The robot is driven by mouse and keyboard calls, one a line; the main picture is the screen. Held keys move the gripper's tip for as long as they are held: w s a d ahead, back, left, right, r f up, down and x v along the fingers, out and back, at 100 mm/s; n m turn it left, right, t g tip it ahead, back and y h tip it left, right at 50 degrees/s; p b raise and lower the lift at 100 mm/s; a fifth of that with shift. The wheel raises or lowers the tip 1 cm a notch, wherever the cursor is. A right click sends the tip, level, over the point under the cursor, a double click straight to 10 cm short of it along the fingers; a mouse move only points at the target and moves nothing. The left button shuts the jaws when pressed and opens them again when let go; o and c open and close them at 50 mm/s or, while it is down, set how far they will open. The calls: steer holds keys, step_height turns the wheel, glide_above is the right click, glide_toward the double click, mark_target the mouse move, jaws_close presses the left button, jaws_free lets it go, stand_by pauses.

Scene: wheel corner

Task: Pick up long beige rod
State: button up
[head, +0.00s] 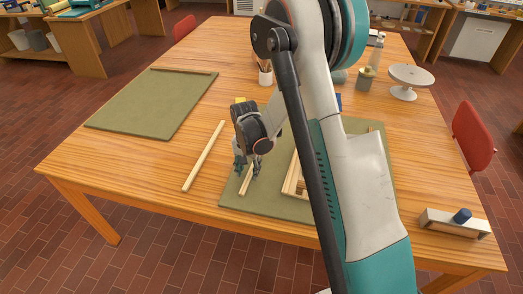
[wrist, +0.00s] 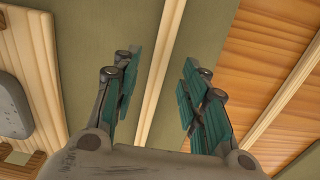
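A beige rod (head: 204,156) lies on bare tabletop left of my gripper (head: 248,172); its whole length shows. A second beige rod (head: 244,187) lies on the right green mat (head: 270,207), below my gripper, which hides part of it. In the wrist view my gripper (wrist: 161,72) is open, with teal finger pads apart. The rod on the mat (wrist: 155,85) runs lengthwise between the fingers, with a gap on both sides. The rod on the tabletop (wrist: 287,92) shows at the right.
A wooden frame (head: 290,187) on the same mat stands close right of my gripper, partly hidden by my arm. Another green mat (head: 150,103) lies at left. A brush cup (head: 265,75) and a white turntable (head: 411,76) stand farther back.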

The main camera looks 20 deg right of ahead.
step_height(320, 180, down, 2)
steer(key=shift+f, duration=0.25)
steer(key=shift+r, duration=0.1)
steer(key=shift+c, duration=0.6)
jaws_close()
steer(key=shift+r, duration=0.1)
